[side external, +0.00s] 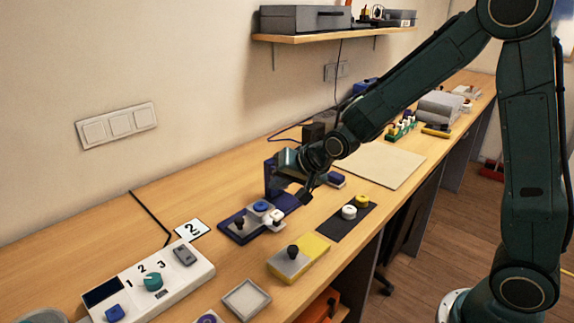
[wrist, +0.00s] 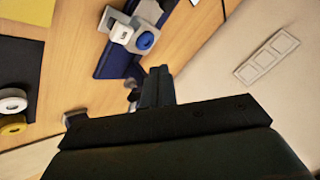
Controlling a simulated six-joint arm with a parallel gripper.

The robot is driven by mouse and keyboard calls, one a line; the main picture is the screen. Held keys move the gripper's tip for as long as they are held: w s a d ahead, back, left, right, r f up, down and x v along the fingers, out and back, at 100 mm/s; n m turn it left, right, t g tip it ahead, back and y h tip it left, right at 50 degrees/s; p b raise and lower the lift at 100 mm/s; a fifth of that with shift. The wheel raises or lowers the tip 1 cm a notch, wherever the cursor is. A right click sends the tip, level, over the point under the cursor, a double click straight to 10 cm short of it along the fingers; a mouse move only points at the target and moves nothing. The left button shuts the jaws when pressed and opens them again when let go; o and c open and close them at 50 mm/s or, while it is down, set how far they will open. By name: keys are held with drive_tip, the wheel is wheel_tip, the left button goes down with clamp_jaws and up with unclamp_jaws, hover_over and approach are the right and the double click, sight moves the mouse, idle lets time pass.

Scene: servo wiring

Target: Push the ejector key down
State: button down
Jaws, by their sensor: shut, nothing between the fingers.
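A dark blue fixture (side external: 236,236) stands on the bench below and left of my gripper in the side view, and it also shows at the top of the wrist view (wrist: 108,65). It carries a grey block with a round blue button (side external: 261,206), a dark knob (side external: 238,224) and a white key-like piece (side external: 277,216). In the wrist view the white piece (wrist: 121,33) bears small dark lettering, beside the blue button (wrist: 145,40). I cannot tell for certain which part is the ejector key. My gripper (wrist: 159,72) is shut and empty, close to the fixture; contact cannot be made out.
A beige board (side external: 378,166) lies behind.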

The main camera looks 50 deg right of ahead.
sight(277, 214)
drive_tip(key=shift+f, duration=2.7)
drive_tip(key=shift+s+f, duration=0.1)
drive_tip(key=shift+f, duration=1.65)
idle(1.9)
drive_tip(key=shift+r, duration=0.15)
drive_tip(key=shift+r, duration=1.6)
drive_tip(key=shift+r, duration=0.15)
